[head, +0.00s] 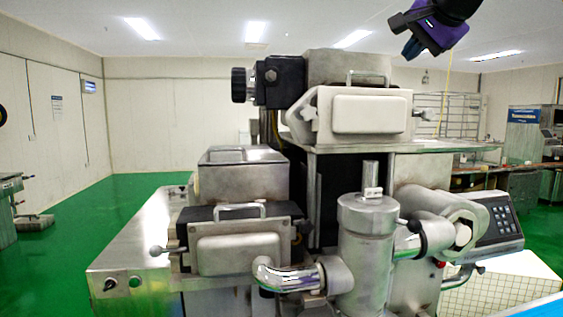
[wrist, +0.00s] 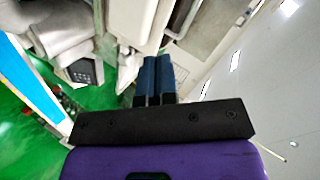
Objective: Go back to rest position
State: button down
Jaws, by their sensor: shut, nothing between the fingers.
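My gripper (head: 412,46) is at the top right of the head view, purple and black with blue fingertips, raised in the air above the right side of the encrusting machine (head: 262,245). In the wrist view my gripper (wrist: 154,80) has its two blue fingers side by side and touching, with nothing between them. The machine is grey metal with a tall rear housing and a front vertical cylinder (head: 366,250). My gripper is clear of the machine, with a gap of air below it.
A keypad panel (head: 497,222) sticks out at the machine's right. A wire rack (head: 445,117) and another machine (head: 524,135) stand at the back right. Green floor (head: 110,220) is open at the left. The air around my gripper is free.

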jog(key=s+d+f+n+g+h, duration=0.1)
jog(key=s+f+n, duration=0.4)
jog(key=s+f, duration=0.9)
jog(key=s+d+f+n+g+h, duration=0.1)
jog(key=s+d+f+n+g, duration=0.2)
jog(key=s+f, duration=1.1)
notch_tip(320, 180, down, 4)
jog(key=n+g, duration=0.2)
jog(key=shift+g, duration=0.4)
jog(key=shift+f, duration=0.1)
